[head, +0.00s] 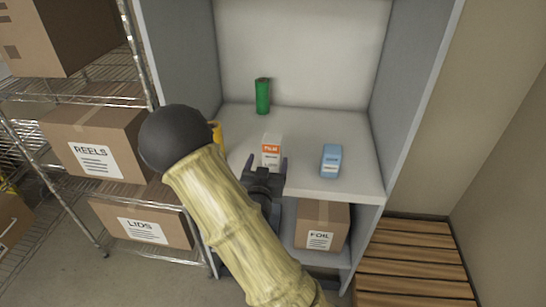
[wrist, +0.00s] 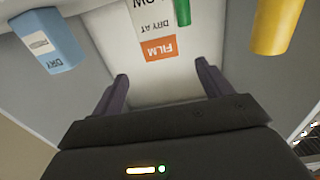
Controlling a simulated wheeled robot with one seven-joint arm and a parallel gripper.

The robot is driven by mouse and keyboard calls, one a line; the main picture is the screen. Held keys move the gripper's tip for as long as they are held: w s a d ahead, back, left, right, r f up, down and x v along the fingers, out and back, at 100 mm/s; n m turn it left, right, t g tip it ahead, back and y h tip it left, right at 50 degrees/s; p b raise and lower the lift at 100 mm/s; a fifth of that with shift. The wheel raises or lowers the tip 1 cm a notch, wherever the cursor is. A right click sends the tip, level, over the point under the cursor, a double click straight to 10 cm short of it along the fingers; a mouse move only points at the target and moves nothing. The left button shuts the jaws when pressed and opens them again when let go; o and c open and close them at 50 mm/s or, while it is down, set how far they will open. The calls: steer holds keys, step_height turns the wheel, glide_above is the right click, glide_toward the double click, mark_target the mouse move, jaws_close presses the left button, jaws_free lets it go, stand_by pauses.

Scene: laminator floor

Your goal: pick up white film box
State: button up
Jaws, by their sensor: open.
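The white film box (head: 271,148), with an orange FILM label, stands upright on the cabinet shelf in the head view. The box lies beyond the fingertips, roughly lined up with the gap. I cannot tell the exact distance left between them.
A blue box (head: 331,161) stands right of the film box on the shelf (head: 300,182). A green cylinder (head: 262,96) stands behind. A yellow cylinder (wrist: 277,25) is on the other side, mostly hidden by my arm in the head view. Grey cabinet walls close both sides.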

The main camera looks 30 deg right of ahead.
mark_target(271, 144)
steer(key=x, duration=0.5)
steer(key=shift+w+d+p, duration=0.15)
steer(key=shift+w+p, duration=0.05)
steer(key=shift+p, duration=0.2)
steer(key=shift+r+p+x, duration=0.2)
steer(key=shift+p+x, duration=0.55)
steer(key=shift+x, duration=1.85)
steer(key=shift+w, duration=0.1)
steer(key=c, duration=1.6)
steer(key=shift+r, duration=0.15)
